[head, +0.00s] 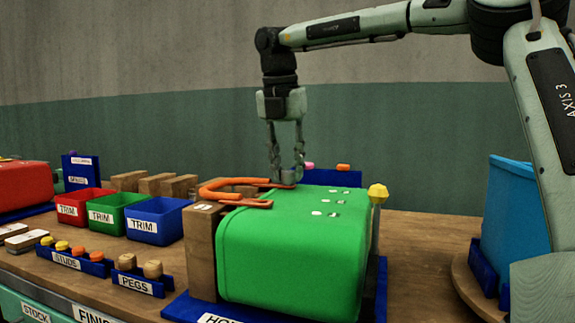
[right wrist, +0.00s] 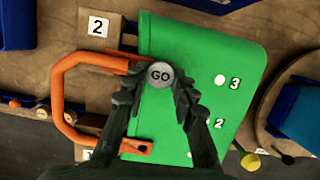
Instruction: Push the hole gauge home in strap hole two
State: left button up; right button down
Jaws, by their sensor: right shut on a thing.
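My right gripper (head: 284,176) is shut on the grey round hole gauge (right wrist: 160,74), whose face reads GO. The gauge (head: 291,175) is above the far left part of the green block (head: 290,250); I cannot tell whether it touches anything below. In the right wrist view, the green block (right wrist: 240,65) has a white round spot (right wrist: 219,79) beside a 3, and a 2 (right wrist: 218,123) below it. A finger covers the area left of that 2. An orange U-shaped piece (head: 215,191) reaches over the block's left edge. My left gripper is out of view.
Wooden posts (head: 203,245) stand against the green block's left side. Red, green and blue TRIM bins (head: 157,222) and racks of studs and pegs are left. A yellow knob (head: 378,192) rises at the block's right. A blue container (head: 515,215) stands further right.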

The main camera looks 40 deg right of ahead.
jog(key=shift+f, duration=0.35)
jog(key=c, duration=1.1)
grip_release()
jog(key=shift+c, duration=0.2)
jog(key=shift+r, duration=0.1)
jog(key=v, duration=1.2)
jog(key=shift+a, duration=0.1)
